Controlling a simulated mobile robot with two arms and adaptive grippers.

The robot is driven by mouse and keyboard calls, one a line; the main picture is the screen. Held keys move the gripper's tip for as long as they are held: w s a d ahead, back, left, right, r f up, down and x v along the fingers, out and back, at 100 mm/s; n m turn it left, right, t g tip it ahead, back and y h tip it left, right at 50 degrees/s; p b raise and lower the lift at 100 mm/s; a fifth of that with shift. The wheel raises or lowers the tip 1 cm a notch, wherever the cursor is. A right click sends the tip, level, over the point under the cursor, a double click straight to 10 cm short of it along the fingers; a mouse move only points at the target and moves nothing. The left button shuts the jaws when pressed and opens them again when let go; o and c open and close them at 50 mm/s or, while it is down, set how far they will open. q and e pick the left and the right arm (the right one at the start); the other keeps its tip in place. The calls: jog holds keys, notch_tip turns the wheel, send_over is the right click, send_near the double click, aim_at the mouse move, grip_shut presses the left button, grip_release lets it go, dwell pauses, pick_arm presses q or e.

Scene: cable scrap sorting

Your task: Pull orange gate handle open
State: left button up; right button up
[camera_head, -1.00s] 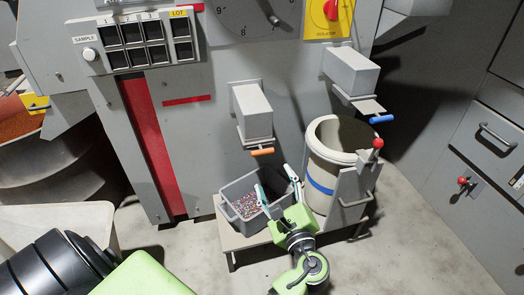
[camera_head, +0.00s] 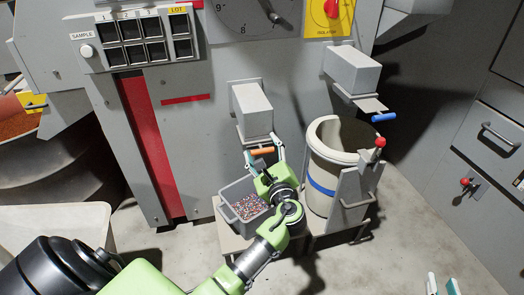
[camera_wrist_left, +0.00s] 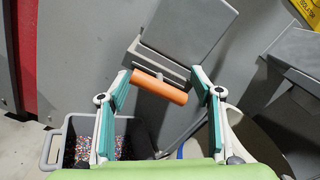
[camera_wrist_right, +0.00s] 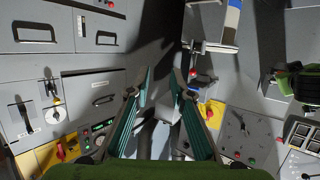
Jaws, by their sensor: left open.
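The orange gate handle (camera_head: 262,151) is a short bar below a grey box-shaped chute (camera_head: 252,111) on the machine front. In the left wrist view, the orange handle (camera_wrist_left: 158,88) lies across the space between the fingers of my left gripper (camera_wrist_left: 161,84). That gripper is open, one finger beyond each end of the bar, with small gaps visible. In the head view my left gripper (camera_head: 264,160) is right at the handle. My right gripper (camera_head: 441,284) is at the bottom right edge, its fingertips apart and empty. The right wrist view also shows my right gripper (camera_wrist_right: 161,78).
A grey bin (camera_head: 226,208) of mixed scrap granules stands on a low stand under the chute. A drum with a blue band (camera_head: 320,187) and a red-knobbed lever (camera_head: 380,142) stand to its right. A blue handle (camera_head: 383,117) hangs from a second chute (camera_head: 352,69).

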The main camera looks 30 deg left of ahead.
aim_at(263, 153)
pick_arm(q)
jog(key=shift+c, duration=0.3)
jog(key=c, duration=1.5)
